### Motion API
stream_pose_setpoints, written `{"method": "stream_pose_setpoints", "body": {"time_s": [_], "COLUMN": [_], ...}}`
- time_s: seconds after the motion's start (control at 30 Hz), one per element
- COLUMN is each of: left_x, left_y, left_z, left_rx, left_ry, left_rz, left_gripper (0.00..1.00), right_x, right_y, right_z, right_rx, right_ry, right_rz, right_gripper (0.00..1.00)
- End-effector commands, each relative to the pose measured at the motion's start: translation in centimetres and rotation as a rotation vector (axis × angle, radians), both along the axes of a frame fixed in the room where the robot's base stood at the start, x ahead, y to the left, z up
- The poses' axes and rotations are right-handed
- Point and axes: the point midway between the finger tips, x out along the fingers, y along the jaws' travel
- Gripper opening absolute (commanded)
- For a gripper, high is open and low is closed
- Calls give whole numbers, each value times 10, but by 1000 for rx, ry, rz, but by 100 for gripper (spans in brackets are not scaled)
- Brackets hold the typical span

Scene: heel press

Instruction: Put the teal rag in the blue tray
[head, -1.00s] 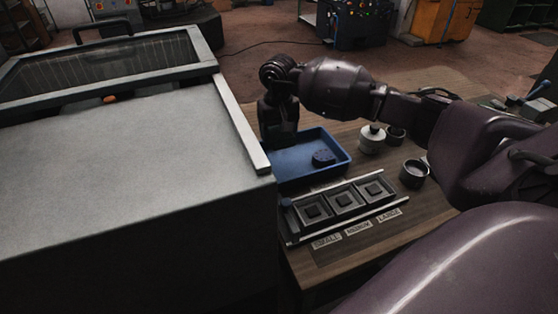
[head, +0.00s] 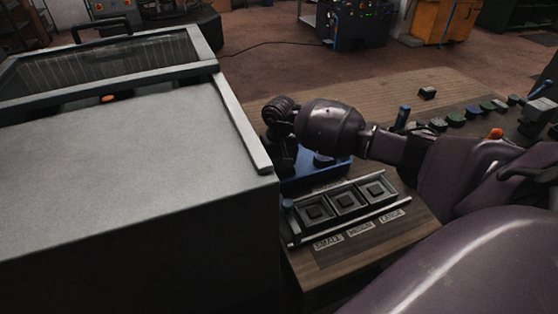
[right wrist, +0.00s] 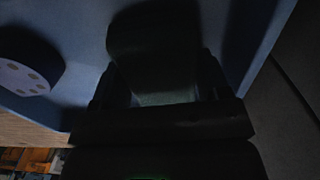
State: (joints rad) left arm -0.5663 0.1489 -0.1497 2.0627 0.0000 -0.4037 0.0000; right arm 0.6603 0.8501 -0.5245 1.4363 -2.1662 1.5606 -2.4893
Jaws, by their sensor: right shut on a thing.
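The blue tray (head: 302,182) lies on the wooden bench beside the grey machine, partly covered by my right arm. My right gripper (head: 280,168) is low over the tray's left part; its fingertips are hidden in the head view. In the right wrist view, the gripper (right wrist: 155,95) is shut on a dark, greenish thing, which looks like the teal rag (right wrist: 155,50). The rag is inside the tray's outline, with the blue tray wall (right wrist: 265,35) to its right. I cannot tell whether it touches the tray floor. My left gripper is not in view.
A round dark-blue piece (head: 323,160) sits in the tray; its pale face with holes shows in the right wrist view (right wrist: 22,77). A rack of square dies (head: 345,202) stands in front. The grey machine (head: 130,150) closes off the left. Several small items lie at the bench's far right.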

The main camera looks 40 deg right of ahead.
Motion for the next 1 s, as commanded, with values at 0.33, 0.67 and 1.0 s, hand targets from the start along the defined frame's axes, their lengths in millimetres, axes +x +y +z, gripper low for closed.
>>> {"method": "stream_pose_setpoints", "body": {"time_s": [0.33,0.67,1.0], "left_x": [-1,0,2], "left_y": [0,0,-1], "left_z": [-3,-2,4], "left_rx": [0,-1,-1], "left_ry": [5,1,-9], "left_rz": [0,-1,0], "left_gripper": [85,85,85], "right_x": [0,0,1], "right_y": [0,0,-1], "right_z": [-3,-2,31], "right_rx": [1,1,-2], "right_ry": [1,0,-4], "right_rz": [-1,-1,1], "right_gripper": [80,95,95]}}
